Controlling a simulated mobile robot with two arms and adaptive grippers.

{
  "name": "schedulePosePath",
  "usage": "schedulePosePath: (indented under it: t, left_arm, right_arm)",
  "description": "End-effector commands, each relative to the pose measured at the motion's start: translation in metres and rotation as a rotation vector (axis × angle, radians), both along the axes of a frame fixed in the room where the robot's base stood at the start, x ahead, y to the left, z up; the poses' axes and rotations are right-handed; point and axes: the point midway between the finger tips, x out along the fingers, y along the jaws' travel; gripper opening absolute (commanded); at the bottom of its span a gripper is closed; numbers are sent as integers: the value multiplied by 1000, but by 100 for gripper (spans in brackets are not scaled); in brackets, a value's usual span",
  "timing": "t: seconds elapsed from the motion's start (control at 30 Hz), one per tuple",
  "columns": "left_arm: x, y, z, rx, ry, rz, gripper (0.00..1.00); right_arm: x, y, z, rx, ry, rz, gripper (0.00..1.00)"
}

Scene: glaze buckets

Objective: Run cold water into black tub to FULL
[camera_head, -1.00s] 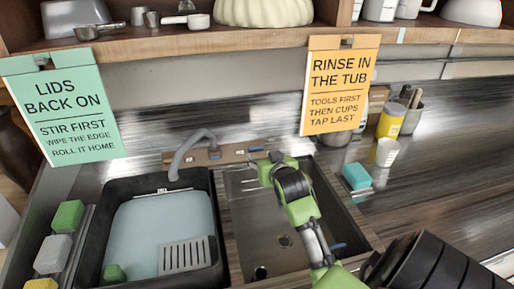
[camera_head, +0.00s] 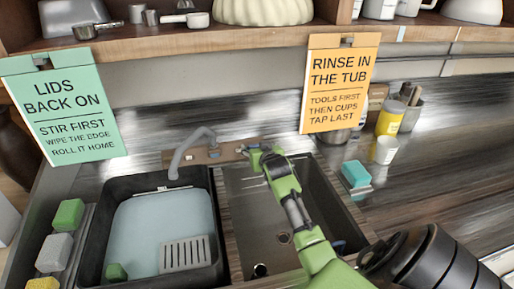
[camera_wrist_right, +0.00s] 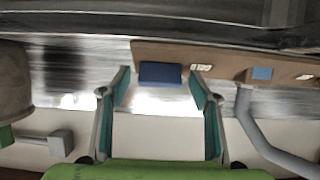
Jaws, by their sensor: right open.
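The black tub (camera_head: 92,247) sits in the left basin and holds pale blue water (camera_head: 150,222) below its rim. A short white mark (camera_head: 163,189) is on its back wall. A grey spout (camera_head: 177,158) curves over the tub's back edge; no stream is visible. A wooden tap board (camera_head: 228,154) runs along the back. In the right wrist view, a dark blue block (camera_wrist_right: 160,73) on the board lies between my right gripper's fingertips (camera_wrist_right: 160,80), which are apart. In the head view my right gripper (camera_head: 262,156) is at the board's right end. My left gripper is out of view.
An empty steel basin (camera_head: 245,225) lies right of the tub. Sponges (camera_head: 68,215) line the left edge. A teal sponge (camera_head: 355,173) and white cup (camera_head: 386,150) stand at right.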

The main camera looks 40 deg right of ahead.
Motion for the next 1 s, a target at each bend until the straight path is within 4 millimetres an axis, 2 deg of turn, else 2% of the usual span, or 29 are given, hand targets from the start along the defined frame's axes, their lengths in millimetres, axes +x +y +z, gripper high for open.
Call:
schedulePosePath:
  t: [0.07, 0.2, 0.47, 0.7, 1.0]
  left_arm:
    - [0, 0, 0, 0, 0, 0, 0]
    - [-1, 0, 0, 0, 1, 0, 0]
    - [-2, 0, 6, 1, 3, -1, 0]
    - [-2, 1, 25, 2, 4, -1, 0]
    - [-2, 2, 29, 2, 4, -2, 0]
  right_arm:
    - [0, 0, 0, 0, 0, 0, 54]
    - [0, 0, 0, 0, 0, 0, 18]
    - [-1, -1, 3, -21, 11, 27, 19]
    - [-1, -4, 4, -126, 71, 187, 19]
    - [-1, -4, 2, -220, 120, 334, 19]
